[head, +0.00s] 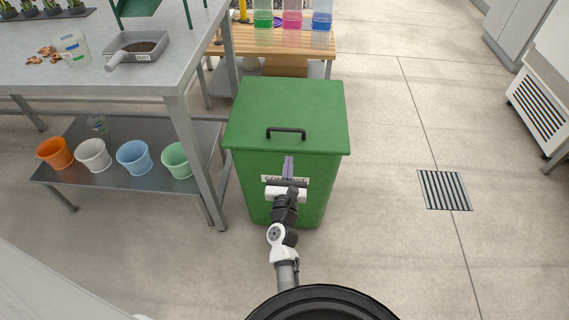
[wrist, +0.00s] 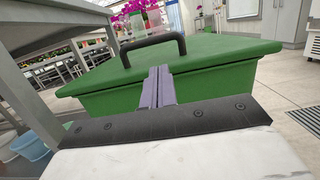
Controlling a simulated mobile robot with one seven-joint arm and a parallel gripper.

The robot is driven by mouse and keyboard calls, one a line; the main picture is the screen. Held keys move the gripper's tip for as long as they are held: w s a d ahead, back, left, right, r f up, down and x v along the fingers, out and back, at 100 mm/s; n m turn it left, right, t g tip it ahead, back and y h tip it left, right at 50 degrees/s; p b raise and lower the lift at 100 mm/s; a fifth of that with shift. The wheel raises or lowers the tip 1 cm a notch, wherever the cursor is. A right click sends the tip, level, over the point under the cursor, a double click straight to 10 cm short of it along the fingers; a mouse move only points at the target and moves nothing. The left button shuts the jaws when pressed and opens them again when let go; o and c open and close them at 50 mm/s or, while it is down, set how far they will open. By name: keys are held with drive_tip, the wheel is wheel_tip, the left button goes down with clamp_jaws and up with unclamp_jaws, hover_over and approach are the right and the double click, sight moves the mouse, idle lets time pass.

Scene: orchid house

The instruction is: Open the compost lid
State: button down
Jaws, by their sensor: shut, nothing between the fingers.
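The green compost bin (head: 318,190) stands on the floor in front of me with a label on its front. Its lid (head: 315,98) is closed and flat, with a black bar handle (head: 286,132) near the front edge. The lid (wrist: 215,50) and handle (wrist: 153,46) also show in the wrist view. My gripper (head: 288,159) is shut and empty, in front of the bin and below the handle in the picture. In the wrist view the gripper's purple fingers (wrist: 158,73) point toward the lid's front edge, apart from the handle. Whether the fingertips touch the bin, I cannot tell.
A metal bench (head: 190,65) stands to the left, with coloured pots (head: 134,158) on its lower shelf. A wooden-topped table (head: 285,40) with coloured containers is behind the bin. The floor to the right is clear, with a drain grate (head: 444,190).

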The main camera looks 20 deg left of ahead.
sight(290, 147)
drive_tip(key=p+x, duration=0.1)
drive_tip(key=x, duration=0.6)
drive_tip(key=shift+w+a+r, duration=0.1)
drive_tip(key=shift+w+r, duration=0.05)
drive_tip(key=shift+w, duration=0.05)
